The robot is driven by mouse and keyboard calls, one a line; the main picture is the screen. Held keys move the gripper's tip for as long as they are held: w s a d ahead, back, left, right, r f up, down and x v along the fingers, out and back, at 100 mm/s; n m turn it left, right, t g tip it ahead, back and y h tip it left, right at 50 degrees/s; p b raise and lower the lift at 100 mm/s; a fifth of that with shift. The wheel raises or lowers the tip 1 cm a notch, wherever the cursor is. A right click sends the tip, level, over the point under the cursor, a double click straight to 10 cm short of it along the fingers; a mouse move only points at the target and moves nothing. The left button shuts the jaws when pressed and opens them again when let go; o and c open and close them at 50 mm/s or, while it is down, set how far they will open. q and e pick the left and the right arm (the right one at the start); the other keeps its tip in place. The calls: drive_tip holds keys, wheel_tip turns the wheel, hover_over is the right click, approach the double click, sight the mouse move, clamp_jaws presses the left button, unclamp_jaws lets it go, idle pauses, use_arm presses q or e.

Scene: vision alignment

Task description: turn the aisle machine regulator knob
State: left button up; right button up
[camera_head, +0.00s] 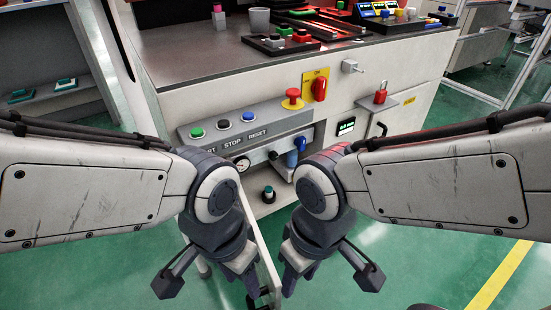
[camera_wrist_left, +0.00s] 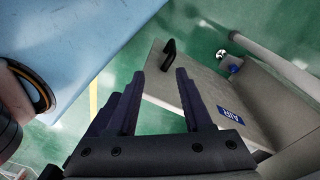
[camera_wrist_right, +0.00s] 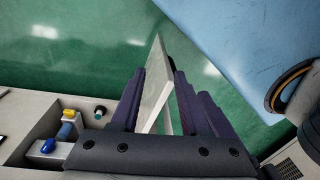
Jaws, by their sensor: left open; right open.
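A blue knob (camera_head: 300,143) sits on the machine's front, in a recess below the button panel; I take it for the regulator knob. A round gauge (camera_head: 243,165) is to its left. The right wrist view shows a blue knob (camera_wrist_right: 47,146) and a yellow-and-blue part (camera_wrist_right: 68,115) in the recess. My left gripper (camera_head: 246,284) is open and empty, low in front of the machine, with its jaws (camera_wrist_left: 160,76) pointing down. My right gripper (camera_head: 292,284) is open, low to the right. In its wrist view a pale panel (camera_wrist_right: 154,85) appears between the fingers; contact is unclear.
A compartment door (camera_head: 266,255) stands open toward me, between both grippers. It bears an AIR label (camera_wrist_left: 231,115) and a black handle (camera_wrist_left: 169,53). A button panel (camera_head: 235,133), red emergency button (camera_head: 292,99) and red rotary switch (camera_head: 320,89) are above.

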drive_tip(key=shift+o, duration=0.9)
drive_tip(key=w+a+t+y+p, duration=0.1)
drive_tip(key=w+a+t+p, duration=0.1)
drive_tip(key=w, duration=1.2)
drive_tip(key=shift+w+a+f+m+t, duration=0.3)
drive_tip(key=shift+w+f+t, duration=0.1)
drive_tip(key=shift+t, duration=0.5)
drive_tip(key=t+y+b, duration=0.6)
drive_tip(key=t+y, duration=0.1)
drive_tip(key=t, duration=0.5)
approach(275, 157)
drive_tip(key=shift+m, duration=0.4)
drive_tip(key=b+x, duration=0.4)
drive_tip(key=x, duration=0.3)
drive_tip(key=shift+w+a+f, duration=0.2)
drive_tip(key=shift+w, duration=0.15)
drive_tip(key=shift+w+a+r, duration=0.2)
drive_tip(key=shift+w+a, duration=0.1)
drive_tip(key=shift+w, duration=0.2)
clamp_jaws()
